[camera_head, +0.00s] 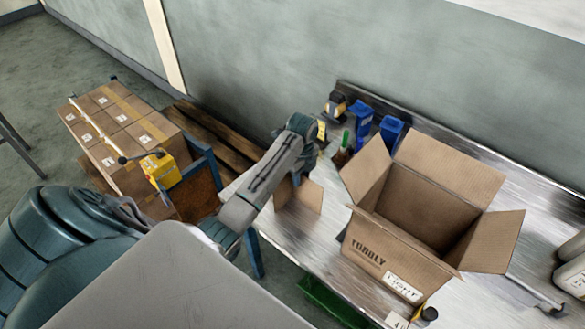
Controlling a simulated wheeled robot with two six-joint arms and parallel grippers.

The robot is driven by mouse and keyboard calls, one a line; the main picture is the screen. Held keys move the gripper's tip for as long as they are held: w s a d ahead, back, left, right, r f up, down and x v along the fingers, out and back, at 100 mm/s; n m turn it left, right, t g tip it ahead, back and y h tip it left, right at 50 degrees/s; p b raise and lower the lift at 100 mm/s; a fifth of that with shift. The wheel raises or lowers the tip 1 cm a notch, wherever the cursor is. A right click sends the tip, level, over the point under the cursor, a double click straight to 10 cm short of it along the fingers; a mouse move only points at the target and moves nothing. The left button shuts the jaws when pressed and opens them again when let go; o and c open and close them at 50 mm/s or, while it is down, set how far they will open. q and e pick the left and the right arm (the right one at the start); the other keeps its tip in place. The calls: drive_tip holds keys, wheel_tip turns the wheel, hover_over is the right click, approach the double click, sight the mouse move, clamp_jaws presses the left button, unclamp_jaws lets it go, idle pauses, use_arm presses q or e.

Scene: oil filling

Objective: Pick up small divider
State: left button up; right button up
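A small brown cardboard divider (309,198) stands on the metal table, left of the open box. It shows as upright panels meeting at an angle. My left arm reaches in from the lower left and passes in front of part of the divider. My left gripper (304,170) is at the far end of this arm, close above the divider. Its fingers are largely hidden by the wrist, so I cannot tell whether they touch the divider or are open or shut. My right gripper is not in view.
A large open cardboard box (395,245) stands on the metal table (300,236). Blue containers (390,131) and other small items stand behind it. Stacked cartons (115,125) and a yellow device (160,170) are at left. White containers (572,275) stand at the right edge.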

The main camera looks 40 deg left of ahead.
use_arm(q)
drive_tip(key=shift+f, duration=0.6)
clamp_jaws()
